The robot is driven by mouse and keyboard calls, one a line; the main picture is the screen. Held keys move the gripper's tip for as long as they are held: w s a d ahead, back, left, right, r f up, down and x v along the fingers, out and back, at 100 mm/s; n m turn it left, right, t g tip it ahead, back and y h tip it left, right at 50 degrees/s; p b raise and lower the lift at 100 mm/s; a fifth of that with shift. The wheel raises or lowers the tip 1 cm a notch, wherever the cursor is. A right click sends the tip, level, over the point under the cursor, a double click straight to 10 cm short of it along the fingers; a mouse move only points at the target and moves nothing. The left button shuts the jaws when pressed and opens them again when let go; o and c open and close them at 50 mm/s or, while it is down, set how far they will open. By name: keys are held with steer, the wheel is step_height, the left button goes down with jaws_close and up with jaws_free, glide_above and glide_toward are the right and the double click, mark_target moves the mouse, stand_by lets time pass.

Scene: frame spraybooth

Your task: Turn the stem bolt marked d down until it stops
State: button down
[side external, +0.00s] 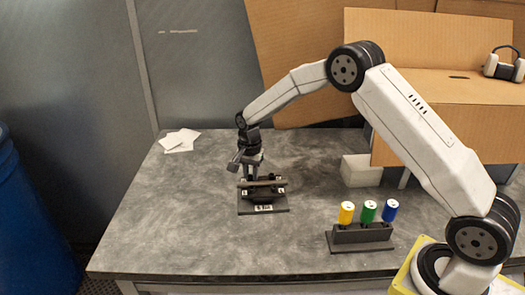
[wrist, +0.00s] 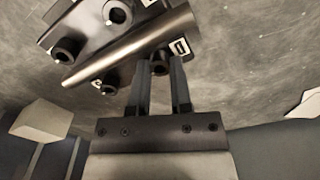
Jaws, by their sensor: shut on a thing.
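A dark clamp (wrist: 85,28) with a steel tube (wrist: 130,48) across it fills the upper left of the wrist view. It stands on a black base plate (side external: 264,210) on the bench in the side view. Several dark socket-head bolts sit at its corners, with small white labels. My gripper (wrist: 162,78) is shut on the bolt (wrist: 160,69) at the clamp's lower right in the wrist view. The label (wrist: 180,47) beside that bolt looks like a d, turned sideways. The fingers partly hide the bolt. In the side view my gripper (side external: 250,168) reaches down at the clamp's far side.
A dark rack (side external: 360,235) with yellow (side external: 346,213), green (side external: 369,211) and blue (side external: 390,210) capped cylinders stands at front right. A pale block (side external: 361,170) lies behind it. White sheets (side external: 180,141) lie at back left. The bench's left front (side external: 165,235) is clear.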

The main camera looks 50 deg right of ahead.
mark_target(251, 179)
steer(key=shift+m, duration=0.8)
steer(key=c, duration=0.5)
jaws_free()
steer(key=shift+c, duration=0.2)
steer(key=shift+r, duration=3.9)
steer(key=shift+s, duration=0.1)
